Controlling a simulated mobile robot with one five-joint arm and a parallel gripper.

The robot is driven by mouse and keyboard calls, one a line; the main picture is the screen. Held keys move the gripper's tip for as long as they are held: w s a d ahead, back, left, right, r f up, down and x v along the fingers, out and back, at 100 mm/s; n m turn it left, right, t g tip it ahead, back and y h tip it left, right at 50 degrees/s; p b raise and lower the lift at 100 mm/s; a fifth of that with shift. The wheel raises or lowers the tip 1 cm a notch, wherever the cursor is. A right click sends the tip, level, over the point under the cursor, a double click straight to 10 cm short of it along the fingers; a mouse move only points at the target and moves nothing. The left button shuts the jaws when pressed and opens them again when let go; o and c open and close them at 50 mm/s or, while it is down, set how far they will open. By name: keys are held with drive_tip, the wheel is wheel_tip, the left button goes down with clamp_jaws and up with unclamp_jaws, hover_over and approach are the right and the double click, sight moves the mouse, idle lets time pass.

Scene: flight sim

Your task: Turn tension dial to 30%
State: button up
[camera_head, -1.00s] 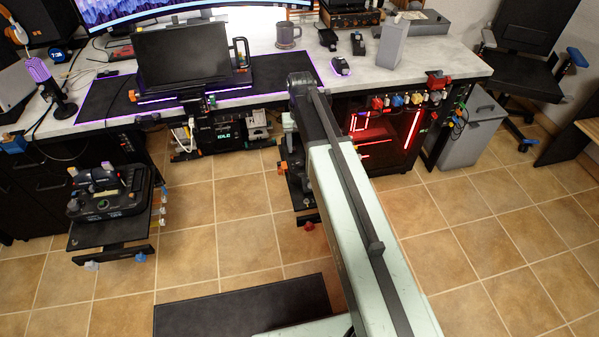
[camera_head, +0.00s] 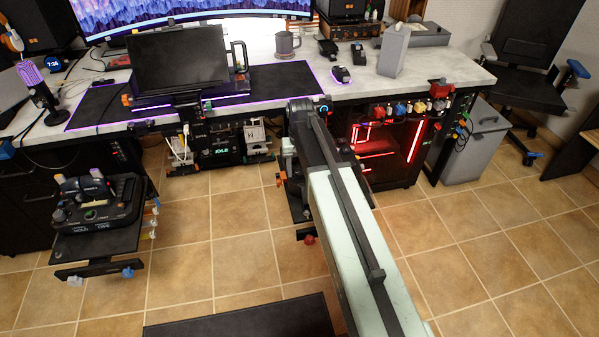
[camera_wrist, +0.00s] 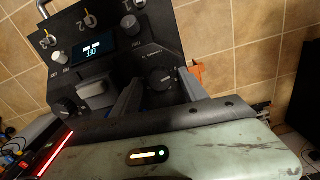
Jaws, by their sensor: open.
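A dark control panel (camera_wrist: 110,62) fills the upper left of the wrist view, with a small lit screen (camera_wrist: 93,49), several silver toggles and several knobs. A round black dial (camera_wrist: 160,77) sits on it near the right edge. I cannot read a label that names it as the tension dial. My gripper (camera_wrist: 161,84) is open, with one grey finger on each side of this black dial in the picture. Whether the fingers touch it I cannot tell. Another black knob (camera_wrist: 66,107) is at the panel's left. In the head view my arm hides the gripper.
In the head view a desk (camera_head: 440,78) runs across the back, with red-lit equipment (camera_head: 385,145) below it. A control box on a stand (camera_head: 95,205) is at the left. A grey bin (camera_head: 475,145) and chair stand at the right.

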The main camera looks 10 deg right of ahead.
clamp_jaws()
drive_tip(key=shift+m, duration=0.3)
drive_tip(key=m, duration=0.5)
drive_tip(key=shift+m, duration=0.3)
drive_tip(key=m, duration=0.5)
drive_tip(key=shift+m, duration=0.4)
unclamp_jaws()
